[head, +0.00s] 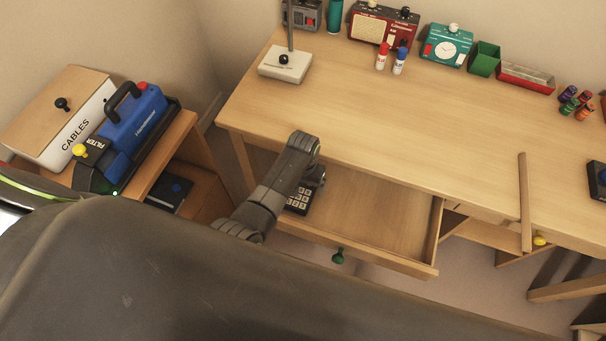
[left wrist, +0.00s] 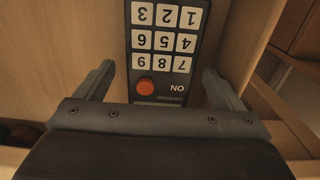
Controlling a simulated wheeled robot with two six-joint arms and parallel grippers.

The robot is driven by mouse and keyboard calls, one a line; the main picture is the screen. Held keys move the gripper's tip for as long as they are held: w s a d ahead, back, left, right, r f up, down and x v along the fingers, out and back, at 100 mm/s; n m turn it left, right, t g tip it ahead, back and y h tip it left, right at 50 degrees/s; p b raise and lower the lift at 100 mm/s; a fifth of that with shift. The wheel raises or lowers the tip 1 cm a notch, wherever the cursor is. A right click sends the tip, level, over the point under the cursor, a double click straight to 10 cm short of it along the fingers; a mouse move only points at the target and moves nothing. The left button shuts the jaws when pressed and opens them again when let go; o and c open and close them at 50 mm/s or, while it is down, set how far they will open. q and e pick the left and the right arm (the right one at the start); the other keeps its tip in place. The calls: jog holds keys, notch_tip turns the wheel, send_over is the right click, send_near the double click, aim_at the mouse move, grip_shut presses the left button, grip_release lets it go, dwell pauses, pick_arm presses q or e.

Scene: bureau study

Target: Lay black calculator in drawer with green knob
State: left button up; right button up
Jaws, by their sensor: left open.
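The black calculator (head: 299,200) lies in the open drawer (head: 385,215), at its left end, partly hidden by my left arm. The drawer has a green knob (head: 338,256) on its front. In the left wrist view the calculator (left wrist: 165,50) shows white number keys and a red button, upside down. My left gripper (left wrist: 165,88) is open, with one finger on each side of the calculator's near end. In the head view my left gripper (head: 312,180) reaches down into the drawer. I do not see my right gripper.
A wooden bar (head: 524,200) lies over the desk's front edge, near a yellow knob (head: 539,240). The middle of the desk top is clear.

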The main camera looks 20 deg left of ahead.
aim_at(303, 187)
pick_arm(q)
notch_tip(303, 187, up, 12)
jog(key=p, duration=0.1)
jog(key=shift+f, duration=0.15)
dwell(0.6)
